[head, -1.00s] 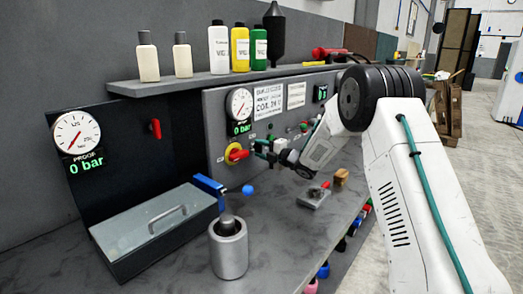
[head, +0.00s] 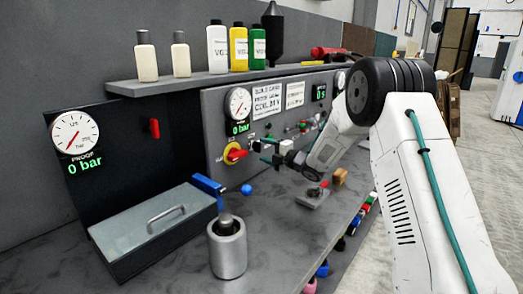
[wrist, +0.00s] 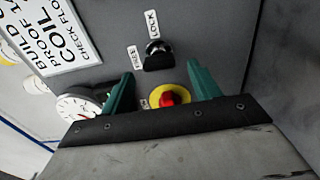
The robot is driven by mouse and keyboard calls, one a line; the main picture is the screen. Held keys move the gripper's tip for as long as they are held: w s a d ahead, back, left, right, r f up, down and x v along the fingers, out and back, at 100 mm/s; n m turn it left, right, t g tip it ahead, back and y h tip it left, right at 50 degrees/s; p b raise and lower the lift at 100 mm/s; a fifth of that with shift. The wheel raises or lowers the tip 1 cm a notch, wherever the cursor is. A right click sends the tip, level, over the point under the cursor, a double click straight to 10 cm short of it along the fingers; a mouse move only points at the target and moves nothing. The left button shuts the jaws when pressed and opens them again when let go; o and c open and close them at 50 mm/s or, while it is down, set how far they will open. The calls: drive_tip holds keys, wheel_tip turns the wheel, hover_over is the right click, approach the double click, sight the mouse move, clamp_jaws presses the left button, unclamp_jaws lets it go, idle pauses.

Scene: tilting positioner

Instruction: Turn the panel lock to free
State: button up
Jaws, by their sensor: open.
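The panel lock (wrist: 157,56) is a black knob with a bright metal centre on the grey panel. In the wrist view a FREE label (wrist: 134,58) is left of it and a LOCK label (wrist: 151,23) is above it. I cannot tell for certain which label it points to. In the head view I cannot make it out clearly. My gripper (wrist: 160,84) is open, its green fingers apart and empty; the lock shows beyond the fingertips, between them in the picture. In the head view my gripper (head: 266,150) is close to the panel.
A red and yellow rotary switch (wrist: 172,97) is close to the lock, also between the fingers in the wrist view. A pressure gauge (wrist: 78,108) is to the left. In the head view, a shelf (head: 225,79) with bottles overhangs the panel, and a metal cylinder (head: 228,252) stands on the bench.

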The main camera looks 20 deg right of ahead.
drive_tip(key=shift+v, duration=2.4)
drive_tip(key=s+d+r+m+h, duration=0.4)
drive_tip(key=s+r+m+h, duration=0.2)
drive_tip(key=r+m+h, duration=0.25)
drive_tip(key=s+d+r+m+g+h, duration=0.1)
drive_tip(key=s+r+m+g+h, duration=0.25)
drive_tip(key=s+m, duration=0.6)
drive_tip(key=s+a+f+m+g, duration=0.1)
drive_tip(key=s+a+m+g, duration=0.1)
drive_tip(key=s, duration=1.1)
drive_tip(key=s+a+f+m+g+y, duration=0.1)
drive_tip(key=s+a+f+m+g, duration=0.1)
drive_tip(key=s, duration=1.1)
drive_tip(key=s+a+f+m+g, duration=0.2)
drive_tip(key=s+g, duration=0.4)
drive_tip(key=s, duration=0.8)
drive_tip(key=shift+m, duration=0.7)
drive_tip(key=shift+a, duration=0.1)
